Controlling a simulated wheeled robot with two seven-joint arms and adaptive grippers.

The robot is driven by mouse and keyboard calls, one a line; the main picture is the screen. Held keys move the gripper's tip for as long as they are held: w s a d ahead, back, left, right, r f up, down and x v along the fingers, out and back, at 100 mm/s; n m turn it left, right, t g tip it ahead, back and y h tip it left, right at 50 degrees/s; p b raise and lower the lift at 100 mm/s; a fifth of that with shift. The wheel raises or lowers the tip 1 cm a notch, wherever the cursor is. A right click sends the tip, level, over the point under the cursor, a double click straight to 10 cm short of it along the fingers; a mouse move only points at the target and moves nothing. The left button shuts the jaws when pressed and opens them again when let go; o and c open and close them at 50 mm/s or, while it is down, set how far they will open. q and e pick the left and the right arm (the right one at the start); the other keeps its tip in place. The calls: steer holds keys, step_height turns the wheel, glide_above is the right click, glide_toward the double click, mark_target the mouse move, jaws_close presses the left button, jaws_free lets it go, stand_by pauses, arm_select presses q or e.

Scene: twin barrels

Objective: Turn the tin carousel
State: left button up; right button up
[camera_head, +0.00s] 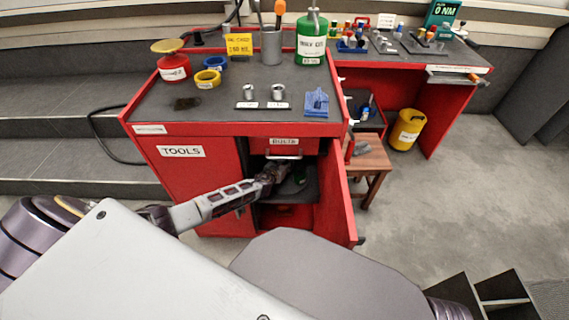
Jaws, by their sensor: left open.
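The tin carousel (297,193) appears to be the dark, rounded platform inside the open compartment of the red cabinet. A small dark tin with a bit of green (301,176) seems to stand on it; the shadow hides details. My left gripper (277,172) reaches into the compartment from the left, at the carousel's left side. It is open, and I see nothing held in it. I cannot tell whether it touches the carousel or a tin. My right gripper is not in view.
The red cabinet door (334,195) stands open to the right of the compartment. A drawer (284,146) is above it, and the closed TOOLS panel (190,180) is left. A wooden stool (370,158) and yellow bin (407,130) stand right.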

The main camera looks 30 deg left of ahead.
arm_select(q)
steer(key=shift+c, duration=0.4)
steer(key=shift+c, duration=1.2)
jaws_close()
steer(key=shift+d, duration=0.1)
